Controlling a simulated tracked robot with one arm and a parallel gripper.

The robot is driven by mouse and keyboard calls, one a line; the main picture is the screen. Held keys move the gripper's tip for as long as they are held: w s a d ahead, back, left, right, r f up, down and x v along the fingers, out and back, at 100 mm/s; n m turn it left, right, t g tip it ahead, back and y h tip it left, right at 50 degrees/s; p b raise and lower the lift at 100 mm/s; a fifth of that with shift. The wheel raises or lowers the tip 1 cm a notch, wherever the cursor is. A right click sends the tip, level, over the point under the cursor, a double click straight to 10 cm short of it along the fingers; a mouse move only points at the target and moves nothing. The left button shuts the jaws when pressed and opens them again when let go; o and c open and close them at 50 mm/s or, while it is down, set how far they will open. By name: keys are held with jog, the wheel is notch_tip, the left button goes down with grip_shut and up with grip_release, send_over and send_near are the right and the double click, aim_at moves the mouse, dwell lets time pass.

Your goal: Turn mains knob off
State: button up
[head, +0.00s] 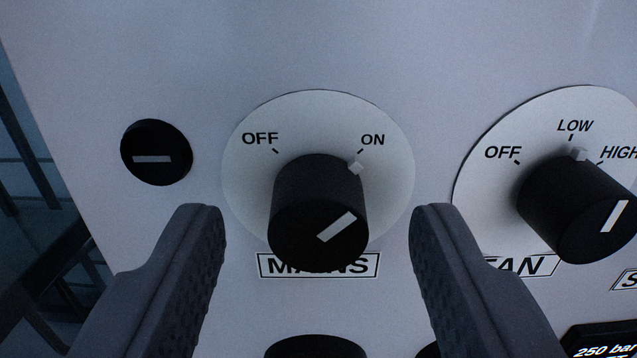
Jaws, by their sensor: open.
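The mains knob (305,215) is a black cylinder with a white bar on its face, set on a round pale dial plate (245,180) marked OFF and ON. Its white pointer (356,168) is at the ON mark, upper right. The MAINS label (280,268) below is partly hidden by the knob. My gripper (318,225) is open, one dark ridged finger on each side of the knob, with a gap on both sides.
The fan knob (570,215) stands at right on its own dial, beyond my right finger. A small black slotted fastener (156,152) is at left. Another dark round part (318,346) and a display (603,345) show at the bottom edge. The panel's edge is at far left.

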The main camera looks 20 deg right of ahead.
jog(key=shift+p+x, duration=0.6)
jog(key=shift+x, duration=0.35)
jog(key=c, duration=1)
